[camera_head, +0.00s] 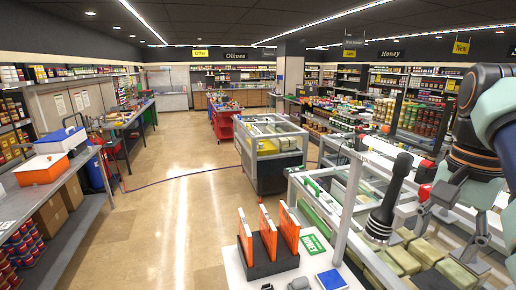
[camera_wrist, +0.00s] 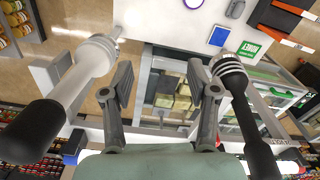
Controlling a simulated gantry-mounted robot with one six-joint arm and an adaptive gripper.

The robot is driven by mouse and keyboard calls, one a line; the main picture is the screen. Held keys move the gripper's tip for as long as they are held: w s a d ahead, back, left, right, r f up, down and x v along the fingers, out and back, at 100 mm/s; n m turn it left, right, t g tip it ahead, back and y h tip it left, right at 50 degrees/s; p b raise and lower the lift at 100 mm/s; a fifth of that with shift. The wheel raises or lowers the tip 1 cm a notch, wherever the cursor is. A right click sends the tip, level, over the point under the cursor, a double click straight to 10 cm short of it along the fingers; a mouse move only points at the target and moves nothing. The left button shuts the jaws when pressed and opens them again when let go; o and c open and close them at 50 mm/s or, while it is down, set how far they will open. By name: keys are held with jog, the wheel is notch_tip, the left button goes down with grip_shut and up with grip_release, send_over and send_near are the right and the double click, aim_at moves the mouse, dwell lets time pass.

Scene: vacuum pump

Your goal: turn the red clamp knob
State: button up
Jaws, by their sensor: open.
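A small red part (camera_head: 424,192), probably the red clamp knob, shows in the head view just left of my gripper. It is too small to tell its shape or whether a finger touches it. My gripper (camera_head: 450,220) is at the right, above the glass counter. In the wrist view the two fingers of my gripper (camera_wrist: 165,95) are spread wide apart with nothing between them. The red part cannot be made out between the fingers there.
A black upright tool (camera_head: 388,200) stands left of my gripper; it also shows in the wrist view (camera_wrist: 238,90). A pale cylinder with a black end (camera_wrist: 70,85) is close on the left there. Packages (camera_head: 405,258) fill the counter. An orange-and-black rack (camera_head: 268,240) stands left.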

jog(key=w+a+f+n+t+h, duration=0.1)
jog(key=w+a+f+n+t, duration=0.25)
jog(key=w+f, duration=0.9)
jog(key=a+f+n+t, duration=0.4)
jog(key=a+f, duration=0.8)
jog(key=a, duration=0.3)
jog(key=s+a+n+t+y, duration=0.1)
jog(key=s+a+n+t, duration=0.15)
jog(key=s+a, duration=0.55)
jog(key=s+a+n+t, duration=0.25)
jog(key=s+a, duration=0.25)
jog(key=s, duration=0.7)
notch_tip(320, 180, up, 13)
jog(key=p, duration=1.2)
jog(key=shift+w+d+p, duration=0.25)
jog(key=shift+d+p, duration=0.05)
jog(key=shift+p, duration=0.05)
